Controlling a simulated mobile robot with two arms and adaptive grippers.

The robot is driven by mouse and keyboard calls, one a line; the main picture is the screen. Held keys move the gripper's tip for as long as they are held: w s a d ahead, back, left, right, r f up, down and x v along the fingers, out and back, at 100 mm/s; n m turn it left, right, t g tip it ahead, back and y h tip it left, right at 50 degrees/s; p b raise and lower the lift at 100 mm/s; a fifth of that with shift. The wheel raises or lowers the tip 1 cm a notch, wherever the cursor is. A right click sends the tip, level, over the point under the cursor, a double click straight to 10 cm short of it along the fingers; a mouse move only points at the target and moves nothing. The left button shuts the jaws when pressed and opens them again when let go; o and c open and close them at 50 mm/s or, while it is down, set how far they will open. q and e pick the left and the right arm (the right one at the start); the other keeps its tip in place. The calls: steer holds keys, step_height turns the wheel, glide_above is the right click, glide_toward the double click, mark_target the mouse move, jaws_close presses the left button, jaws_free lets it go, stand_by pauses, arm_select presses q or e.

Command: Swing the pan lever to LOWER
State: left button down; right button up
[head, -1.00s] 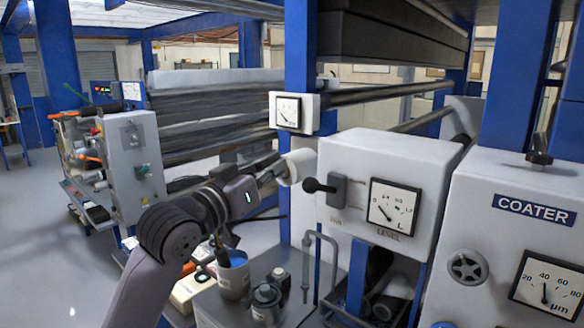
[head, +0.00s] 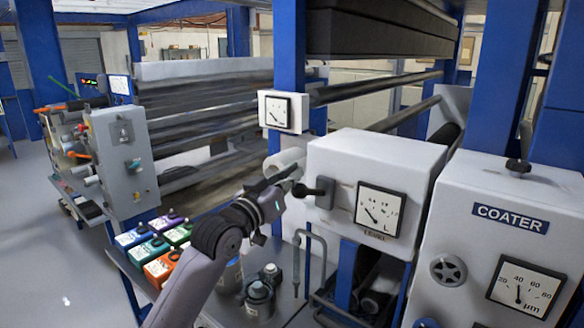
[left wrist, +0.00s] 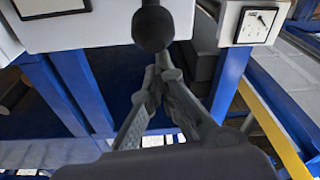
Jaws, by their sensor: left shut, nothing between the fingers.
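The pan lever is a black handle with a round knob (head: 302,190). It sticks out to the left from a grey plate (head: 325,193) on the white LEVEL gauge box (head: 370,160). The markings beside it are too small to read. My left gripper (head: 290,177) is shut and empty, with its fingertips just left of and slightly above the knob. In the left wrist view the dark knob (left wrist: 152,28) shows just beyond the shut fingertips (left wrist: 162,62). I cannot tell whether they touch. My right gripper is not in view.
The COATER housing (head: 510,190) with a handwheel (head: 448,270) stands at right. Below my arm are a bench with several coloured boxes (head: 160,268) and dark-lidded pots (head: 258,296). A bent grey pipe (head: 312,240) rises below the lever. A white roll end (head: 285,162) is behind the gripper.

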mark_target(293, 194)
arm_select(q)
steer(key=shift+f, duration=0.1)
steer(key=f+t+b, duration=0.1)
steer(key=b, duration=0.2)
steer(key=s+a+f+h+b, duration=0.1)
steer(key=f+b, duration=0.1)
steer(key=b, duration=0.1)
steer(key=s+f+t+b, duration=0.1)
steer(key=f+b, duration=0.1)
steer(key=b, duration=0.1)
steer(key=shift+a+f+t+h, duration=0.15)
steer(key=shift+a+t+h, duration=0.05)
steer(key=shift+t+h, duration=0.1)
step_height(293, 194, down, 9)
steer(key=b, duration=0.4)
steer(key=shift+s+a, duration=0.1)
stand_by(0.5)
